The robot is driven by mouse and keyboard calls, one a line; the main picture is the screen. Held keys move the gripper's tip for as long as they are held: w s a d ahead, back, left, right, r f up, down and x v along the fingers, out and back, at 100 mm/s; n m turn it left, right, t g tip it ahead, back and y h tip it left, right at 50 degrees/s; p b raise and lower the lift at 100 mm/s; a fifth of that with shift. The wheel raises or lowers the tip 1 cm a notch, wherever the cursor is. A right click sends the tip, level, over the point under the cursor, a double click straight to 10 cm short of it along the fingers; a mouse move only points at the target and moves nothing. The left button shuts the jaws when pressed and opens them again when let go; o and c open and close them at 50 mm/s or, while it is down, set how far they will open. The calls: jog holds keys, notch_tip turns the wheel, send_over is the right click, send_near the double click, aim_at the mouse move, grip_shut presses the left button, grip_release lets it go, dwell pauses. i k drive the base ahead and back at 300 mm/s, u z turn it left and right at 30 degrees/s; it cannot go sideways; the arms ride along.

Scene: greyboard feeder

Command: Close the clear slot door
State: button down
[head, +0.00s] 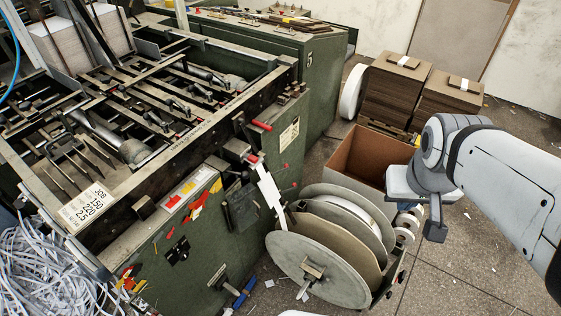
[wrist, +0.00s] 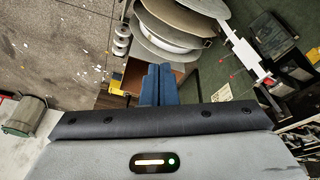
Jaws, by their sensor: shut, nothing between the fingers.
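I cannot make out a clear slot door for certain in either view. The green machine (head: 150,255) fills the left of the head view, with an open top full of bars and rods. A dark panel (head: 240,205) and a white strip (head: 268,190) show on its near side. My gripper (wrist: 157,72) shows in the wrist view as two blue fingers side by side, shut and empty. In the head view my arm reaches in from the right, with its wrist over the floor beside the open cardboard box, apart from the machine.
Large grey reels (head: 320,268) stand against the machine's near side, between it and my arm. The open cardboard box (head: 368,160) is behind them, and stacks of brown board (head: 395,90) stand farther back. Shredded paper (head: 55,265) lies at lower left. Floor at lower right is mostly clear.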

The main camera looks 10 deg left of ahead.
aim_at(247, 213)
jog(key=z, duration=1.25)
jog(key=k, duration=0.9)
jog(key=u, duration=1.65)
jog(key=i, duration=0.5)
